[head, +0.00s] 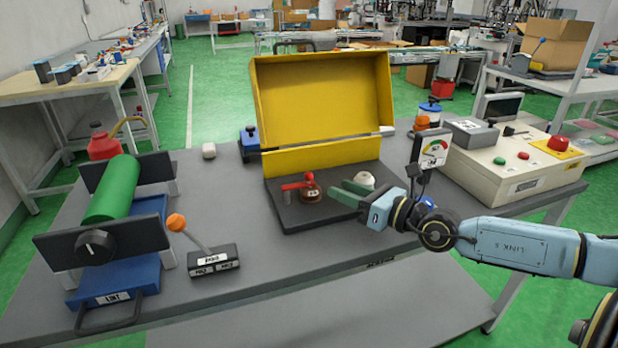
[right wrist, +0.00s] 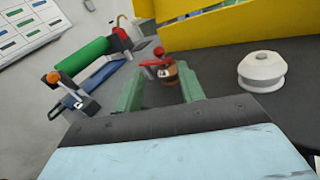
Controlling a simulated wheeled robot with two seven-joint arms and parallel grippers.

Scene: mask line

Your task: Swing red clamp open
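The red clamp (head: 296,186) is a short red arm with a red knob, lying over a brown round piece (head: 311,195) on the dark base plate (head: 285,217) of the yellow box. It also shows in the right wrist view (right wrist: 152,63), ahead of and between the green fingers. My right gripper (head: 343,193) comes in from the right and points at the clamp from its right side. In the right wrist view (right wrist: 161,82) its fingers are apart with nothing held, and a gap to the clamp seems to remain. My left gripper is not in view.
The yellow lid (head: 322,100) stands open behind the clamp. A white spool (head: 363,179) sits right of it, close behind my right gripper. A green roller (head: 112,190) and an orange-knobbed lever (head: 177,223) stand left. A control box (head: 515,165) is right.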

